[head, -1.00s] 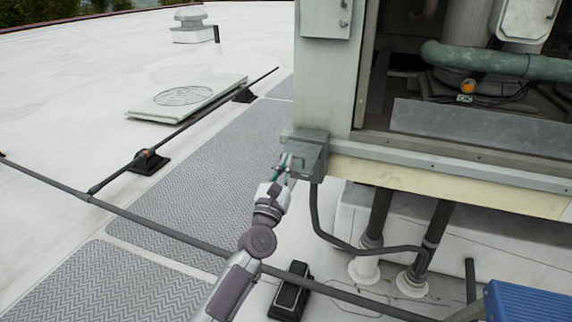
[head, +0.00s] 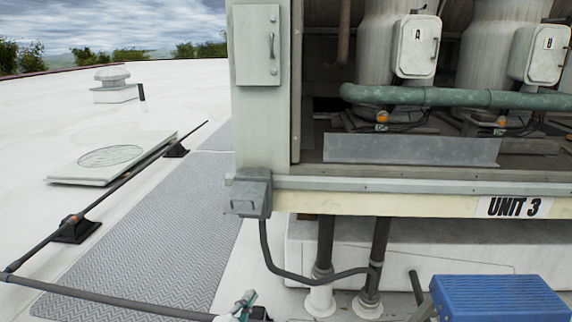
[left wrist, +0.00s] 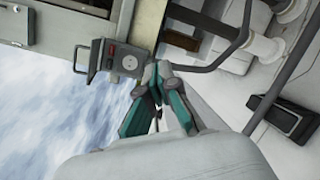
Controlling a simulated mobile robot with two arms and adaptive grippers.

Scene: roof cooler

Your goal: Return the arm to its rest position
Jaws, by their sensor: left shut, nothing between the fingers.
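My left gripper (head: 245,300) shows at the bottom edge of the head view, with teal fingers; most of its arm is out of the picture. In the left wrist view the gripper (left wrist: 157,88) has its fingers brought together with nothing between them. A grey switch box (head: 250,193) is mounted at the lower left corner of the Unit 3 cabinet (head: 400,201), above and apart from the gripper. In the left wrist view the box (left wrist: 124,62) shows its face with a handle, a red mark and a round dial. My right gripper is not in view.
A dark pipe rail (head: 110,303) on black feet runs at the lower left. A blue step (head: 498,298) stands at the lower right. Vertical pipes (head: 377,255) and a cable (head: 290,271) hang below the cabinet.

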